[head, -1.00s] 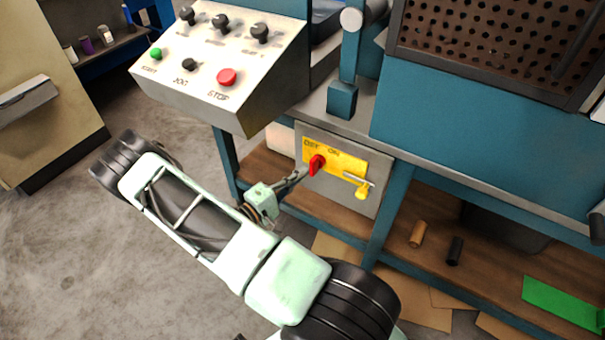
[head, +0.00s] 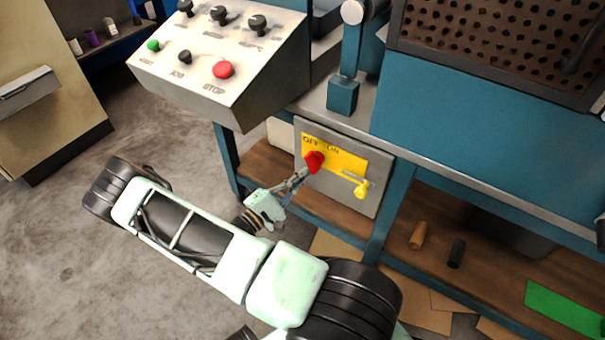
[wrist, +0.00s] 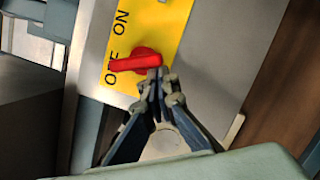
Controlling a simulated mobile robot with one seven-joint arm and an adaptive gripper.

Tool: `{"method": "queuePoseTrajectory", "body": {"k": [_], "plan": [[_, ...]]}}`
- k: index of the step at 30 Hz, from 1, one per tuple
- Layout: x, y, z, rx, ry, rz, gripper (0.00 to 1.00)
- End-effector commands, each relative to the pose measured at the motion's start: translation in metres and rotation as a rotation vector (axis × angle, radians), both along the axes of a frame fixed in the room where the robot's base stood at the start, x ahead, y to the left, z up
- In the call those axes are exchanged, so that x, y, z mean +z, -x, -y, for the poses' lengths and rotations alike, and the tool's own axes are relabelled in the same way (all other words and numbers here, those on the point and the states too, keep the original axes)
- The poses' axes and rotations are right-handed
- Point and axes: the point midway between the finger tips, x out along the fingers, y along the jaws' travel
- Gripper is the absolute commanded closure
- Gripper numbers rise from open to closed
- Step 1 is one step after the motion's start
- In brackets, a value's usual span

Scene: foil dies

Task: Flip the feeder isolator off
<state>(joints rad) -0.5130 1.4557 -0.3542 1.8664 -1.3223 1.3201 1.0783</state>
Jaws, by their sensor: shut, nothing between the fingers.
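The feeder isolator is a red rotary handle (head: 315,160) on a yellow plate (head: 346,160) marked OFF and ON. The plate is on a grey box (head: 378,190) under the bench. In the wrist view the red handle (wrist: 135,61) lies across the plate, its left end over the OFF lettering, partly covering it. ON is above, uncovered. My gripper (head: 304,174) is shut and empty. In the wrist view its fingertips (wrist: 158,74) are at the handle's right end, touching or very close; I cannot tell which.
A yellow padlock-like piece with a grey bar (head: 361,188) is right of the handle. A sloped control panel (head: 200,75) with knobs and a red STOP button (head: 223,70) is above left. A blue bench leg (head: 390,213) stands right of the box. Open floor lies left.

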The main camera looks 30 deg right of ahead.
Motion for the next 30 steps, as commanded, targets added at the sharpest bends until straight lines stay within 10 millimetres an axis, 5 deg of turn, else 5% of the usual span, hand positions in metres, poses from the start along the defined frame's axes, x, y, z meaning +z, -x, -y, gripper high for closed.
{"method": "queuePoseTrajectory", "body": {"k": [30], "plan": [[0.004, 0.028, 0.012, -0.002, 0.347, -0.83, 1.0]]}}
